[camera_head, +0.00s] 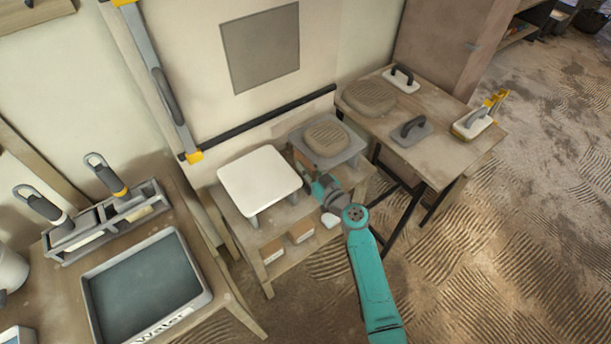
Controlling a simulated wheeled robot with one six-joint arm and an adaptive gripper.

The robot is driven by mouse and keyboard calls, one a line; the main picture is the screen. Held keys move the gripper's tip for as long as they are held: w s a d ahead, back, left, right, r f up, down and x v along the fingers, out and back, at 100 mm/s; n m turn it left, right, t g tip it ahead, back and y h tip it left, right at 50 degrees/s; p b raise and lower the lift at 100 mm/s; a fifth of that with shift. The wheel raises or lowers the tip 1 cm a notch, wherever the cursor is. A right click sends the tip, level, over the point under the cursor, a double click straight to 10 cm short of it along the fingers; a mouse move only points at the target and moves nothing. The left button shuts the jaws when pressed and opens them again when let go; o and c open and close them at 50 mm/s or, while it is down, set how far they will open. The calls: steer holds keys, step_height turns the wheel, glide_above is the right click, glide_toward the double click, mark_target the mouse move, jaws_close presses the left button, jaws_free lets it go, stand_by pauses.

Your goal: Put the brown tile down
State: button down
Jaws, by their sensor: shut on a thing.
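A brown ribbed tile (326,138) with rounded corners shows over a low grey stand (351,154), level with its top. Whether it touches the stand or is a little above it, I cannot tell. My gripper (317,181) is at the front left of that stand, at the end of my teal arm, and is shut. Its fingertips and the contact with the tile are too small to make out.
A white stand (260,180) is just left of my gripper on the wooden bench (278,241). A table (440,154) at the right holds another brown ribbed piece (369,97) and several handled floats. A water tray (146,286) is at the lower left.

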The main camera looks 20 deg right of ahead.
steer(key=shift+f, duration=2.25)
steer(key=shift+f, duration=0.15)
steer(key=c, duration=1.2)
jaws_free()
steer(key=v, duration=1.2)
steer(key=shift+s, duration=0.1)
